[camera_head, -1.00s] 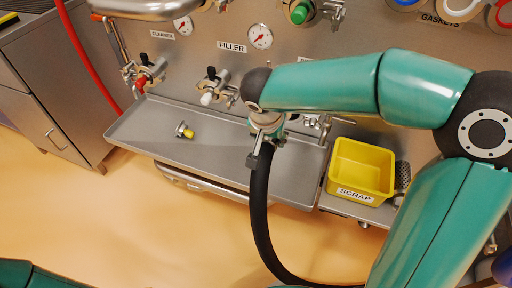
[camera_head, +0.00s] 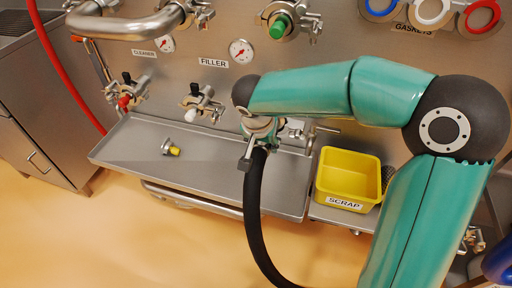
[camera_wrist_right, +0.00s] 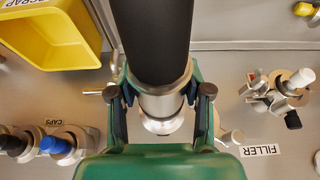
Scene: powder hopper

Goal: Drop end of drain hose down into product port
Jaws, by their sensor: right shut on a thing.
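The black drain hose (camera_head: 254,205) hangs in a curve from my right gripper (camera_head: 258,145), in front of the tray's right part. The gripper is shut on the hose near its metal end. In the right wrist view, the hose (camera_wrist_right: 150,40) runs down between the two fingers (camera_wrist_right: 162,98), and its metal end (camera_wrist_right: 162,112) is between them. No product label can be read; my right arm covers that part of the panel. A metal valve fitting (camera_head: 298,130) shows just right of the gripper, partly hidden; I cannot tell if it is the product port. My left gripper is out of view.
A steel tray (camera_head: 130,150) carries a small fitting with a yellow part (camera_head: 172,148). A yellow SCRAP bin (camera_head: 347,180) stands right of the hose. Cleaner (camera_head: 126,95) and filler (camera_head: 200,102) valves stick out above the tray. A steel pipe (camera_head: 125,27) juts out at upper left.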

